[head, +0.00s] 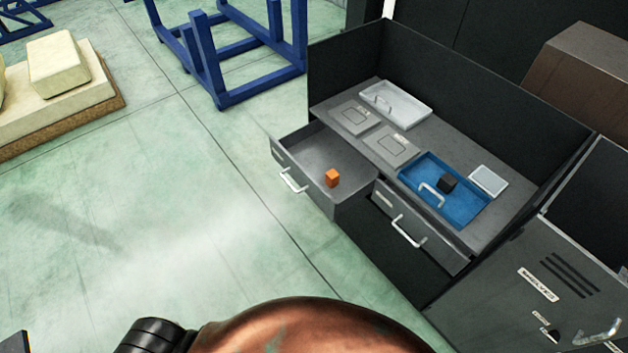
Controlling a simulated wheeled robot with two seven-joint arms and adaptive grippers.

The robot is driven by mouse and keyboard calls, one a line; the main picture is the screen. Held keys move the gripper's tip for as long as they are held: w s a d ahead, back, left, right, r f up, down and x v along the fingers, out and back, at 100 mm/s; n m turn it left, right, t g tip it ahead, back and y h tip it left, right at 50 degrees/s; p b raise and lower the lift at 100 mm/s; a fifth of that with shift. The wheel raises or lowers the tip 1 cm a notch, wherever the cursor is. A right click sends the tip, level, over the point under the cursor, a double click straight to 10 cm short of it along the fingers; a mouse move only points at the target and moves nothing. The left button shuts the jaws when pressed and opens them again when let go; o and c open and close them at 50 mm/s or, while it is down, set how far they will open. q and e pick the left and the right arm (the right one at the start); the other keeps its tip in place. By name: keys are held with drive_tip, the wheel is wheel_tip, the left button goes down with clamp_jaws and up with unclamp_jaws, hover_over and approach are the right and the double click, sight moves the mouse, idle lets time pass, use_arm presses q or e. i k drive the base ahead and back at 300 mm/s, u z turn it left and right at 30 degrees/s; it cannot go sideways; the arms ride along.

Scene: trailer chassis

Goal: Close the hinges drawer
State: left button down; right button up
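A grey drawer (312,165) on the left of the dark workbench is pulled well out. An orange block (332,178) lies inside it. Its front carries a pale bar handle (291,181) and a small label too small to read. A second drawer front (421,231) to its right has a similar handle (408,233) and sits at or close to the bench face. I cannot read which drawer is marked hinges. Neither of my grippers shows in the head view; nothing is seen touching the drawers.
On the bench top (350,150) are a white tray (405,108), flat grey plates and a blue tray (463,206) holding a black block (447,183). A grey cabinet (530,290) stands at right. Blue metal frames (236,94) stand behind. The floor left of the open drawer is clear.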

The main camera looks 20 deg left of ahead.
sight(307, 153)
drive_tip(key=u, duration=0.95)
drive_tip(key=i, duration=1.3)
drive_tip(key=z, duration=0.3)
